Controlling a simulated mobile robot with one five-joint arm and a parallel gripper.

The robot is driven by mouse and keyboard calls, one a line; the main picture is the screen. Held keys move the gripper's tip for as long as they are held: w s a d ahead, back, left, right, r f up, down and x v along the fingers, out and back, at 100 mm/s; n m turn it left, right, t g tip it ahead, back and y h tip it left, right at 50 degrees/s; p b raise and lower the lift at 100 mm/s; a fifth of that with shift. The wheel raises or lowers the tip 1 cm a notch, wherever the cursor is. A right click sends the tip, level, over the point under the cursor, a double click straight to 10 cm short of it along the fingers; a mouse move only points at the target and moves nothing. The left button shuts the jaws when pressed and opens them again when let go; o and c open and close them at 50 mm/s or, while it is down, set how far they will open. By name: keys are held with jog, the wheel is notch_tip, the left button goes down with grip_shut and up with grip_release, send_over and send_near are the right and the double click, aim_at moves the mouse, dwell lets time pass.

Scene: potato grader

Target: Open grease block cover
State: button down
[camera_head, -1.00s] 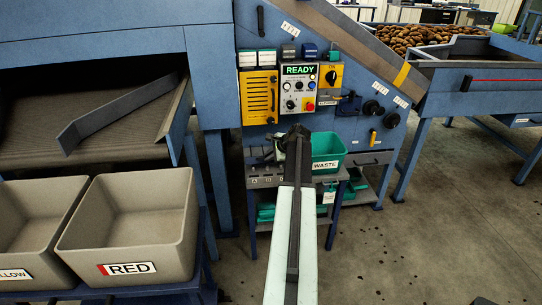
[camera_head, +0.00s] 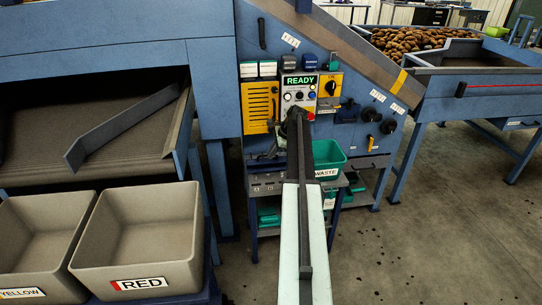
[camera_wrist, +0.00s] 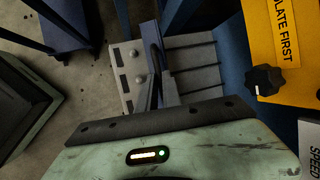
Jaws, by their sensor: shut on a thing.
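My gripper (camera_head: 294,124) is at the end of my raised arm, in front of the lower part of the control box (camera_head: 300,91) marked READY. In the wrist view my gripper (camera_wrist: 156,82) shows as dark, narrow fingers close together, shut on a dark thing. Its shape is mostly hidden, and I cannot tell what it is. I cannot single out the grease block cover for sure. The blue machine panel (camera_head: 345,145) carries a yellow slotted plate (camera_head: 260,104) left of the control box and a yellow isolator (camera_head: 330,88) right of it. The isolator's black knob (camera_wrist: 265,80) shows at the wrist view's right.
A cart (camera_head: 268,183) with a green WASTE bin (camera_head: 328,157) stands below the panel. Black round knobs (camera_head: 369,142) project at the panel's right. Grey RED (camera_head: 141,262) and YELLOW (camera_head: 22,270) bins stand at lower left.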

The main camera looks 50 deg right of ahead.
jog(key=shift+w+d, duration=0.75)
jog(key=shift+w, duration=0.85)
jog(key=shift+r, duration=0.1)
jog(key=shift+w, duration=0.1)
jog(key=c, duration=1.5)
grip_release()
jog(key=shift+a, duration=0.15)
jog(key=shift+d, duration=0.2)
jog(key=p+v, duration=0.7)
jog(key=v, duration=0.1)
